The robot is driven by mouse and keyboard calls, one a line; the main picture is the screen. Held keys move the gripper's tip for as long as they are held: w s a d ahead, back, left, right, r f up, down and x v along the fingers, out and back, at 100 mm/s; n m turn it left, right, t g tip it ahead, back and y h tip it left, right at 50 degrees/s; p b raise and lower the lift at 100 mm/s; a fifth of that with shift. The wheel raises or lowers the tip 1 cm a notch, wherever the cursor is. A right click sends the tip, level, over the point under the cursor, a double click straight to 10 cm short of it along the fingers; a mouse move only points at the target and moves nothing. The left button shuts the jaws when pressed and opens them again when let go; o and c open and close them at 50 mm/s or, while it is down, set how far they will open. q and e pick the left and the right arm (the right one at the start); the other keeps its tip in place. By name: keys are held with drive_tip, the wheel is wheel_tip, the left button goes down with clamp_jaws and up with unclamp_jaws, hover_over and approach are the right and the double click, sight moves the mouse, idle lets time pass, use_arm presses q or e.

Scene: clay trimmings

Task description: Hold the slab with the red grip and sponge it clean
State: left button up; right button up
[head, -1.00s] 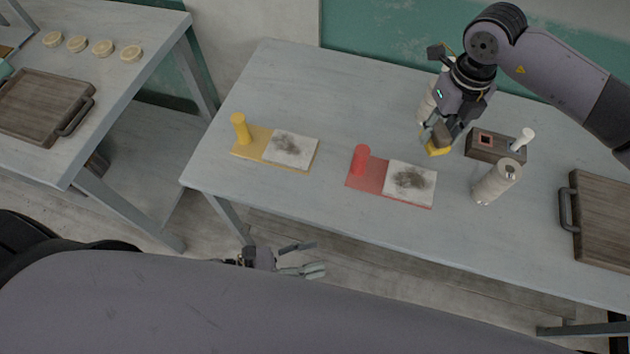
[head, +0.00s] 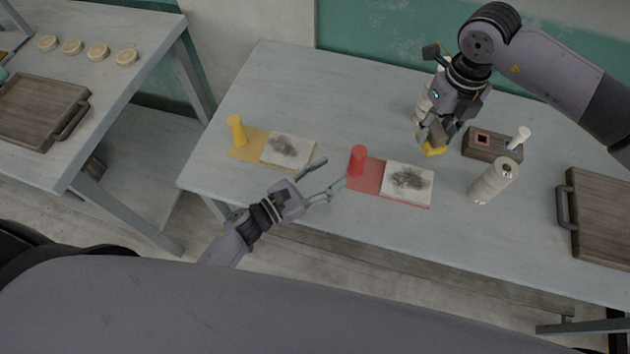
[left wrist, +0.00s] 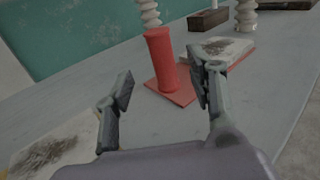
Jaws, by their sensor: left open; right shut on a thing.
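The red grip (head: 358,160) stands upright on a red board (head: 366,178) that also bears a white slab (head: 406,183) with a dark smudge. In the left wrist view the red grip (left wrist: 162,60) rises beyond and between my fingers. My left gripper (head: 324,178) is open and empty, just left of the red grip and apart from it. My right gripper (head: 436,138) is shut on a yellow sponge (head: 433,150), held up and to the right of the red board.
A yellow grip (head: 237,130) on a yellow board with another smudged slab (head: 288,151) stands to the left. A brown box (head: 488,146), a pale ribbed cylinder (head: 494,181) and a wooden board (head: 600,218) lie to the right. Bare tabletop lies in front of the red board.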

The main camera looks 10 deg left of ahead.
sight(353, 160)
use_arm(q)
drive_tip(key=x, duration=0.8)
drive_tip(key=shift+c, duration=0.5)
clamp_jaws()
